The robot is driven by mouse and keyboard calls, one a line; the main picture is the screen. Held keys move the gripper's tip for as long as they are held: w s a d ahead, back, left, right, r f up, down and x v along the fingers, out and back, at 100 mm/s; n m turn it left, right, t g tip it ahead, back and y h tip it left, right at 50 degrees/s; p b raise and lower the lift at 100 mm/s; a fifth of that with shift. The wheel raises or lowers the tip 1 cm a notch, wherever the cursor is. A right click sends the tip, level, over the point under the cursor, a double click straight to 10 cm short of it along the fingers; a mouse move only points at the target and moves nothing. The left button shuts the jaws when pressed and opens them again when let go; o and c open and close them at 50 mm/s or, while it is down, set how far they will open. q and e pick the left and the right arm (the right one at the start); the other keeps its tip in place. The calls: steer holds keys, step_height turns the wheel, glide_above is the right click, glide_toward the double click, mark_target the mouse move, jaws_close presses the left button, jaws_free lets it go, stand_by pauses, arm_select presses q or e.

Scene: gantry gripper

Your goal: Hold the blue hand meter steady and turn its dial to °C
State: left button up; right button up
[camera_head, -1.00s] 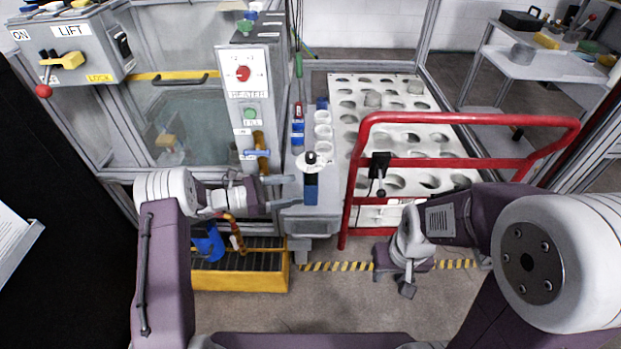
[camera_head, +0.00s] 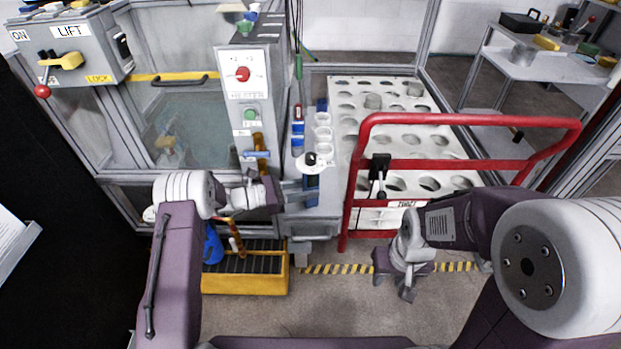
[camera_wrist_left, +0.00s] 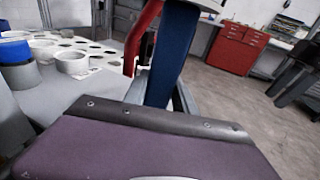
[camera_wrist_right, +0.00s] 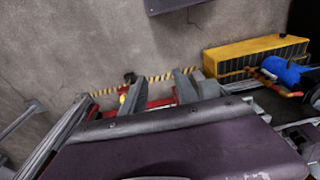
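The blue hand meter (camera_head: 312,184) stands upright at the front of the grey bench in the head view. Its round white dial face with a black knob (camera_head: 310,159) is on top; the dial markings are too small to read. My left gripper (camera_head: 306,190) reaches it from the left, with its fingers closed in on the blue body below the dial. The left wrist view shows the blue body (camera_wrist_left: 172,55) filling the space between the fingers. My right gripper (camera_head: 407,291) hangs low over the floor, apart from the meter; the right wrist view shows its fingers (camera_wrist_right: 158,90) spread and empty.
A red rail frame (camera_head: 470,119) stands right of the meter, before a white perforated board (camera_head: 400,100). White cups (camera_head: 323,133) sit behind the meter. A heater panel (camera_head: 243,75) rises at back left. A yellow tray (camera_head: 245,284) lies below the left arm.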

mark_target(301, 159)
steer(key=shift+o, duration=1.5)
steer(key=shift+s, duration=0.25)
steer(key=s+a+r+m+g+y, duration=0.25)
steer(key=a+m+y, duration=0.25)
steer(key=a+m, duration=0.3)
steer(key=w+a+r+m+y, duration=0.55)
steer(key=w+a+r, duration=0.2)
steer(key=a, duration=0.25)
steer(key=w+r+m+t+y, duration=0.5)
steer(key=w+r+y, duration=0.15)
steer(key=w, duration=0.45)
steer(key=w+d+f+m+t+h, duration=0.1)
steer(key=w+d+f+m+t, duration=0.35)
steer(key=w+d, duration=0.35)
steer(key=x, duration=1.1)
steer(key=shift+w+a+r, duration=0.15)
steer(key=shift+a, duration=0.2)
